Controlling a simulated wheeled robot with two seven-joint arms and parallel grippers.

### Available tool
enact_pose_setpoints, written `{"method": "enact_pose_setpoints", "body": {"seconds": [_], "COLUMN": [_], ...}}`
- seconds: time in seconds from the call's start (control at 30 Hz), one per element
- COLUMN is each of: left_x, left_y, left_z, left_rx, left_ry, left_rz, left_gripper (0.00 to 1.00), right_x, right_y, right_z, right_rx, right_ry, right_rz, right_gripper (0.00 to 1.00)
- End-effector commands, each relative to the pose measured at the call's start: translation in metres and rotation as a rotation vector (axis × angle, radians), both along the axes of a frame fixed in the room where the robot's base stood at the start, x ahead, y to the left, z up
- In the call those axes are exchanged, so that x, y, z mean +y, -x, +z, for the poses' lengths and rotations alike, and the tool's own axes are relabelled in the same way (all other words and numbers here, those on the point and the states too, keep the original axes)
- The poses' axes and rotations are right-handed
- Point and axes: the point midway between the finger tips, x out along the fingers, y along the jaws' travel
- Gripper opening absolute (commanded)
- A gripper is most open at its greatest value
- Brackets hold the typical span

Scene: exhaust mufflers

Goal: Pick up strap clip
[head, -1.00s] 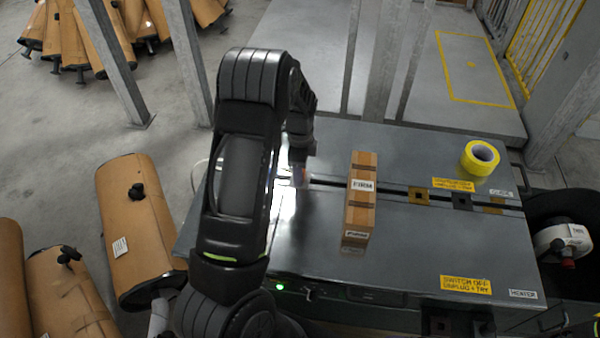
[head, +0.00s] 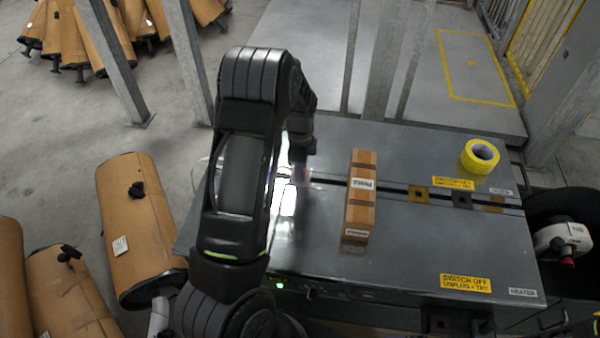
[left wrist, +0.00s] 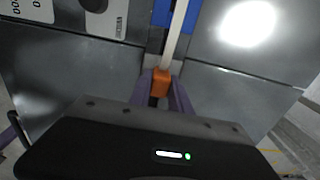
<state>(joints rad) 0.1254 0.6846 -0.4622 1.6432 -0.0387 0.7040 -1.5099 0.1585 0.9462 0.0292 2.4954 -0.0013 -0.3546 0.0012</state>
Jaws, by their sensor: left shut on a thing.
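In the left wrist view an orange piece (left wrist: 161,82), which looks like the strap clip, sits between the two purple fingers of my left gripper (left wrist: 162,88). The gripper is shut on it. A pale narrow strip runs up from beside it, next to a blue part (left wrist: 162,14). In the head view my left gripper (head: 301,174) points down over the left part of the grey bench and is mostly hidden by my own arm. The clip cannot be made out there. My right gripper is not in view.
The grey metal bench (head: 440,232) has a slot across it. A brown carton (head: 361,205) stands right of my left gripper, and a yellow tape roll (head: 480,157) lies at the far right. Bare bench lies right of the carton.

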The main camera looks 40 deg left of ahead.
Motion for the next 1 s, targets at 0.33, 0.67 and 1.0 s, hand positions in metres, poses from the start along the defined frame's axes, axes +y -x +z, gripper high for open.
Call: {"method": "enact_pose_setpoints", "body": {"seconds": [0.33, 0.67, 1.0], "left_x": [0.0, 0.0, 0.0], "left_y": [0.0, 0.0, -0.001], "left_z": [0.0, 0.003, 0.051], "left_rx": [0.0, -0.001, -0.005], "left_ry": [0.0, 0.0, -0.001], "left_rz": [0.0, 0.0, 0.0], "left_gripper": [0.0, 0.0, 0.0], "right_x": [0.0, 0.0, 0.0], "right_y": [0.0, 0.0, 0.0], "right_z": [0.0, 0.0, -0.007], "right_rx": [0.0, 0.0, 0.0], "right_ry": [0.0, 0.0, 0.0], "right_rz": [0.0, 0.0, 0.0], "right_gripper": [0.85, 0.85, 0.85]}}
